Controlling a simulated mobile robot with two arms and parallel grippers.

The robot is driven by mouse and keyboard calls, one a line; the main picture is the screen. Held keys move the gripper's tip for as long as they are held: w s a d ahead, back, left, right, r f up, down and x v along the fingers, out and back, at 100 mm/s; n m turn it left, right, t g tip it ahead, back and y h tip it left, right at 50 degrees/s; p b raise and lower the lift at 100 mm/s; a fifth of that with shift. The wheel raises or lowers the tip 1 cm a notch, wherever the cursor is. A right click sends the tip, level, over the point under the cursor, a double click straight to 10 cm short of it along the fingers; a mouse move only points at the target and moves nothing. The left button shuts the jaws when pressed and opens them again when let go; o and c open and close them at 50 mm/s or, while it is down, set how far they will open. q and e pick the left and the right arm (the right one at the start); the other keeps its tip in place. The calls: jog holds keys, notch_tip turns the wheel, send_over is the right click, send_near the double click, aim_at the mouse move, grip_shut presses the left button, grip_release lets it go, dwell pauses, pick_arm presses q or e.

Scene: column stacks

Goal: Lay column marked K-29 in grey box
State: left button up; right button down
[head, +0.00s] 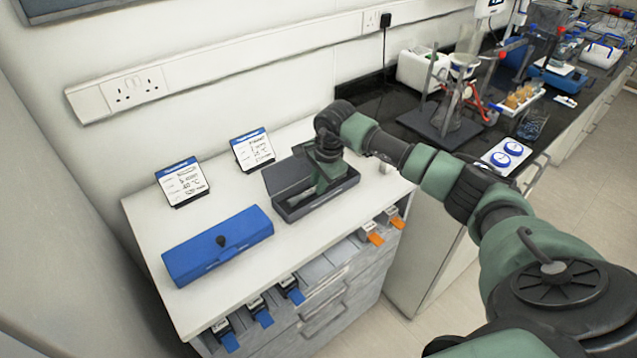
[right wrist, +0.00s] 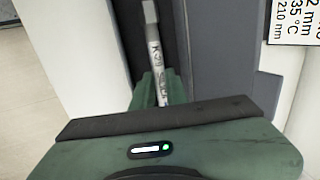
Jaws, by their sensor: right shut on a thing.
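The grey box (head: 325,202) stands open on the white cabinet top in the head view, its lid tilted up at the back. My right gripper (head: 322,186) reaches down into or just over it. In the right wrist view, the gripper (right wrist: 157,92) is shut on a slim pale column (right wrist: 154,50) with a grey end, and its marking reads K-29. The column runs lengthwise along the box, whose dark inside (right wrist: 127,30) shows beside it. I cannot tell whether the column touches the box floor. My left gripper is out of view.
A closed blue box (head: 218,245) lies to the left on the same top. Two label cards, one left (head: 182,183) and one right (head: 252,150), stand behind. Blue-ended and orange-ended columns lie in slots along the front. Free white surface lies between the boxes.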

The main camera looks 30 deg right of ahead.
jog(key=shift+f, duration=0.2)
jog(key=c, duration=1.3)
grip_release()
jog(key=shift+c, duration=0.2)
jog(key=shift+s, duration=0.1)
jog(key=shift+r+b, duration=0.35)
jog(key=shift+r, duration=0.05)
jog(key=b+v, duration=0.1)
jog(key=v, duration=0.6)
